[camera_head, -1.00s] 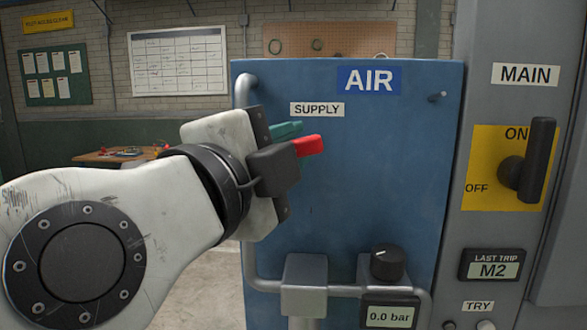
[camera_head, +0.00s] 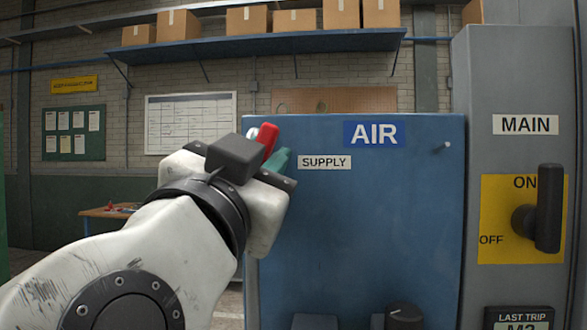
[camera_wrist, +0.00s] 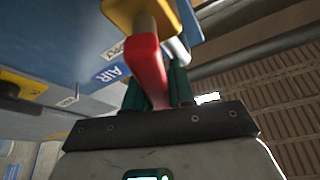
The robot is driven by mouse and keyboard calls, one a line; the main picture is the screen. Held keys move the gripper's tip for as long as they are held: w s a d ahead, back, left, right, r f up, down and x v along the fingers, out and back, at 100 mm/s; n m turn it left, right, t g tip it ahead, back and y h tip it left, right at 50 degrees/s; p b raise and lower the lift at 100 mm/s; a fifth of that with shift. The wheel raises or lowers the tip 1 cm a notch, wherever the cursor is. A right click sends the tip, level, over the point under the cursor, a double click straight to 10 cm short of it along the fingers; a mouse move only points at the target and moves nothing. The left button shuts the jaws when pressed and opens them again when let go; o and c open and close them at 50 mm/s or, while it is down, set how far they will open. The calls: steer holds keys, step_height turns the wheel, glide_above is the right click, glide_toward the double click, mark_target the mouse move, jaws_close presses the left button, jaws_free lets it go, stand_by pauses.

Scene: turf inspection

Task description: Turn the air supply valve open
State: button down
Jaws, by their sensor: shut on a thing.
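The red handle (camera_head: 267,141) of the air supply valve stands up at the left edge of the blue AIR panel (camera_head: 390,225), left of the SUPPLY label (camera_head: 324,162). My gripper (camera_head: 273,153), with teal fingers, is shut on it. The wrist view shows the red handle (camera_wrist: 149,72) between the teal fingers of my gripper (camera_wrist: 156,92), running up to a brass-coloured valve part (camera_wrist: 140,15). In the head view my gripper hides most of the valve body.
The grey MAIN cabinet (camera_head: 520,80) with its black rotary switch (camera_head: 547,208) stands to the right. A black knob (camera_head: 404,315) shows low on the panel. A shelf of boxes (camera_head: 260,42) hangs high behind; a small table (camera_head: 105,212) stands at the back left.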

steer(key=n, duration=0.1)
steer(key=a+n+y, duration=0.1)
steer(key=n, duration=0.1)
steer(key=n+y, duration=0.1)
steer(key=shift+a+r+t+p, duration=0.1)
steer(key=shift+a+t+p, duration=0.15)
steer(key=shift+t+p, duration=0.1)
steer(key=shift+a+n+y, duration=0.4)
steer(key=shift+n+y, duration=0.3)
steer(key=shift+n, duration=0.5)
steer(key=c, duration=1)
jaws_free()
steer(key=shift+c, duration=0.2)
steer(key=b+v, duration=0.2)
steer(key=v, duration=0.8)
steer(key=shift+s, duration=0.35)
steer(key=shift+f, duration=0.25)
